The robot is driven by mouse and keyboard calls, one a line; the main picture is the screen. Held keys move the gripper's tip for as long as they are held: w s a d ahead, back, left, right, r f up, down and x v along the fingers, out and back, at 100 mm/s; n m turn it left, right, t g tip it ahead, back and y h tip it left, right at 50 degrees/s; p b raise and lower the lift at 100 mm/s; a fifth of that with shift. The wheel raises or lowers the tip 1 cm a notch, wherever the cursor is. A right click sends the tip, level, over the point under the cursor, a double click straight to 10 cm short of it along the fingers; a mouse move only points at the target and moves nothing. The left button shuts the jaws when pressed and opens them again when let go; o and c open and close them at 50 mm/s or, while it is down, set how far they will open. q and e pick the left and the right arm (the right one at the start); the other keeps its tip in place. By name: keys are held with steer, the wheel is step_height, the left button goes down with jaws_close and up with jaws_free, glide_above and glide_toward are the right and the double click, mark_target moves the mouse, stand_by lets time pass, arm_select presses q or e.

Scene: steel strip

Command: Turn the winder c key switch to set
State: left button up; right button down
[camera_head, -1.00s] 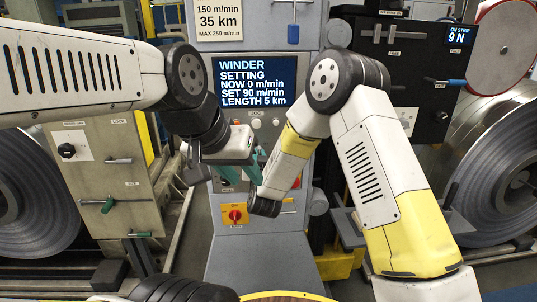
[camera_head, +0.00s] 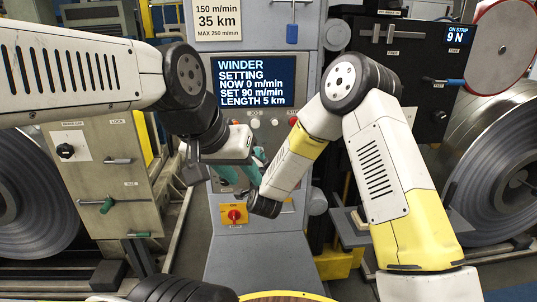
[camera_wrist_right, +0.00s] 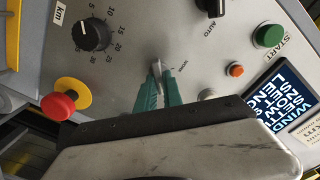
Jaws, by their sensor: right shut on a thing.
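The winder c key switch (camera_wrist_right: 157,68) is on the grey panel in the right wrist view. Its key stands between the two green fingers of my right gripper (camera_wrist_right: 158,84), which is shut on it. Part of a label shows beside the switch, too small to read surely. In the head view my right forearm hides the right gripper and the switch. My left gripper (camera_head: 256,167) is in front of the winder panel, its green fingers apart with nothing seen between them.
A black km knob (camera_wrist_right: 90,35), a red emergency button (camera_wrist_right: 65,100), a green START button (camera_wrist_right: 269,36) and an orange button (camera_wrist_right: 235,70) surround the switch. The winder screen (camera_head: 253,81) reads SETTING, NOW 0 m/min. A red rotary switch (camera_head: 234,215) sits lower down.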

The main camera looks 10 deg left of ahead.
steer(key=shift+f, duration=0.1)
stand_by(0.4)
steer(key=c, duration=1.5)
jaws_free()
steer(key=v, duration=0.7)
steer(key=shift+s+d, duration=0.15)
steer(key=shift+s, duration=0.25)
